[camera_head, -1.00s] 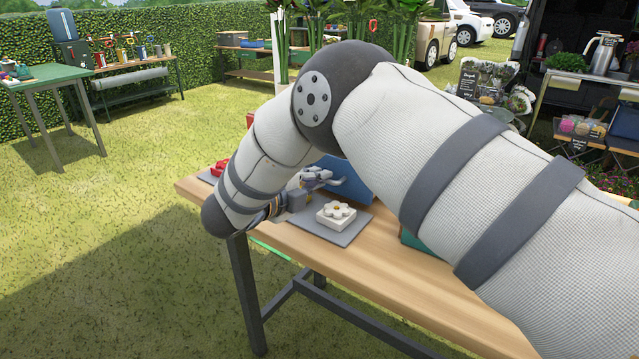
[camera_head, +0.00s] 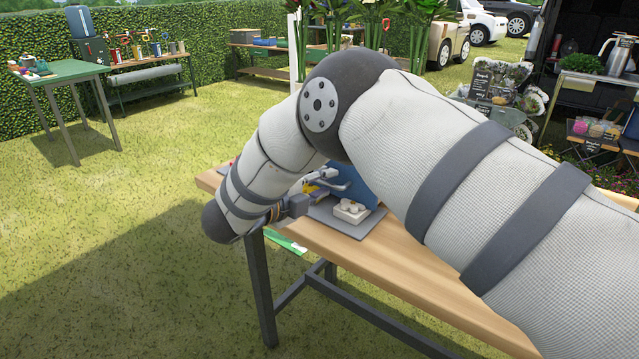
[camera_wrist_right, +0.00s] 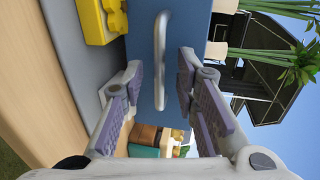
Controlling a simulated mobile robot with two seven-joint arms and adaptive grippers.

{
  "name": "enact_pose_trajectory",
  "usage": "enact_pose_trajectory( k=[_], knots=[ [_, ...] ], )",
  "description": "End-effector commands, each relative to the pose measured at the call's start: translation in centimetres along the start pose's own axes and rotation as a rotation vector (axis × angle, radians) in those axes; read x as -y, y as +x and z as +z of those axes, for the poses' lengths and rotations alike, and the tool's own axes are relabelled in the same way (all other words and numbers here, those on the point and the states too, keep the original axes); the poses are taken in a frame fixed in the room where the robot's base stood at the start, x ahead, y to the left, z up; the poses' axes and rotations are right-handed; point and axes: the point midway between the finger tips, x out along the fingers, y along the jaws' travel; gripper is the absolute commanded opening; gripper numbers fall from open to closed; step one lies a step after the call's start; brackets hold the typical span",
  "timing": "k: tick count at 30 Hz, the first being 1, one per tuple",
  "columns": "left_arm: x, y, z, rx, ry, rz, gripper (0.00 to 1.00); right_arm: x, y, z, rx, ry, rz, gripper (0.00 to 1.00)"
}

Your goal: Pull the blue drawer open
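The blue drawer (camera_head: 366,192) shows in the head view on the wooden table, partly behind my right arm. In the right wrist view, the blue drawer front (camera_wrist_right: 143,38) fills the middle and carries a curved silver handle (camera_wrist_right: 160,60). My right gripper (camera_wrist_right: 160,78) is open, with one finger on each side of the handle's lower part. I see no clear contact with it. In the head view, my right gripper (camera_head: 318,192) is small and partly hidden beside the drawer. My left gripper is not in view.
The wooden table (camera_head: 400,262) bears a grey mat (camera_head: 335,221) with a white block (camera_head: 350,211) on it, close to my right gripper. A yellow block (camera_wrist_right: 98,22) shows in the wrist view. Grass lies open to the left of the table.

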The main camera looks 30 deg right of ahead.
Motion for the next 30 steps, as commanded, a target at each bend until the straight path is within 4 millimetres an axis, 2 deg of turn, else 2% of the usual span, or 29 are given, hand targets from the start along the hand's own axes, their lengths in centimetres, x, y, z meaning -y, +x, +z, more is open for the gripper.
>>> enact_pose_trajectory(
  k=[4, 12, 15, 20, 30],
  knots=[
    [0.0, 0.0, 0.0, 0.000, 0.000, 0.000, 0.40, 0.0, -1.6, 0.1, 0.003, -0.001, 0.000, 0.28],
    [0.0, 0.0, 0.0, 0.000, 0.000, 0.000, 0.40, 0.0, -8.8, 0.1, 0.003, -0.001, -0.001, 0.28],
    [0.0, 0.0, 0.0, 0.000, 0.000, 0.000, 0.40, 0.0, -10.6, 0.1, 0.003, 0.001, -0.001, 0.28],
    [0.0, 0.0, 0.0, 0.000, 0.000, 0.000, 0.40, 0.0, -11.9, 0.0, 0.000, 0.001, 0.000, 0.28],
    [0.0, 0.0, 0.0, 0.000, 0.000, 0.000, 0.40, 0.0, -12.0, 0.0, 0.000, 0.000, 0.000, 0.28]
  ],
)
